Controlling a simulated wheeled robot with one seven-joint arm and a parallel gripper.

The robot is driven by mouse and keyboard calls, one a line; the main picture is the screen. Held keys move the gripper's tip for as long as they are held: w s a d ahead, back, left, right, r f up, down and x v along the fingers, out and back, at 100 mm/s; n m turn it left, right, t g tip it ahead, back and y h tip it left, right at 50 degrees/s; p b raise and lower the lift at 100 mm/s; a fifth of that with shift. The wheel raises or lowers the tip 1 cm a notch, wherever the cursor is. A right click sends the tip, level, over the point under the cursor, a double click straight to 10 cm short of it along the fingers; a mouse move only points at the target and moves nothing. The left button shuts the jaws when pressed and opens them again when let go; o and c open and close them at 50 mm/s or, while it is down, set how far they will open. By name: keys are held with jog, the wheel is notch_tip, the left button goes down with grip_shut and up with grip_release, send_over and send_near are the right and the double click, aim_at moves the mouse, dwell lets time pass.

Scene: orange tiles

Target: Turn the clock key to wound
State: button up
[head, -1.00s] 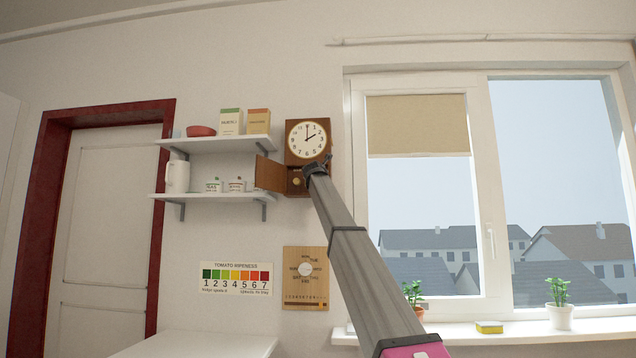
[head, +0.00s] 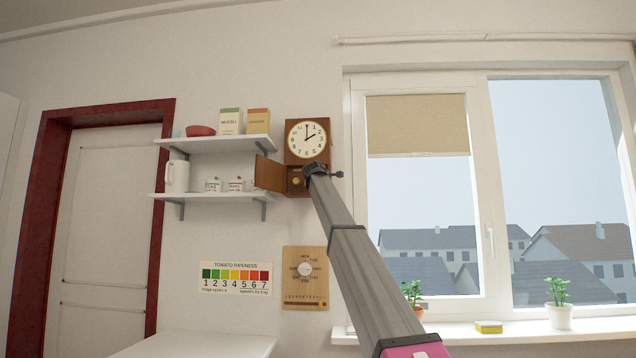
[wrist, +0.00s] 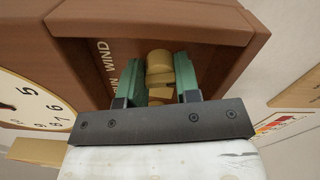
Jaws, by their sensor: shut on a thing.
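The brown wooden clock (head: 288,140) hangs on the wall with a round white face (head: 307,139) in the head view. Its small lower door (head: 268,174) hangs open to the left. In the wrist view, the brass key (wrist: 159,66) sits between the green fingers of my gripper (wrist: 160,76), which is shut on it. The word WIND (wrist: 104,55) is lettered on the wood beside it. In the head view my gripper (head: 314,170) is at the clock's lower part and hides some of it. A brass round part (head: 297,181) shows to its left; I cannot tell whether it is the key.
Two white shelves (head: 215,144) with boxes, a bowl, a jug and cups are just left of the clock. A window (head: 480,200) is to the right, with plants and a sponge (head: 489,327) on its sill. A wooden dial board (head: 305,290) hangs below.

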jog(key=m, duration=0.7)
jog(key=shift+f, duration=0.15)
jog(key=m, duration=0.6)
jog(key=shift+f+m, duration=0.1)
jog(key=shift+m, duration=0.3)
jog(key=m, duration=0.5)
jog(key=shift+a+m, duration=0.1)
jog(key=shift+m, duration=0.2)
jog(key=m, duration=0.5)
jog(key=shift+f, duration=0.1)
jog(key=shift+m, duration=0.3)
jog(key=o, duration=0.6)
jog(key=shift+o, duration=0.2)
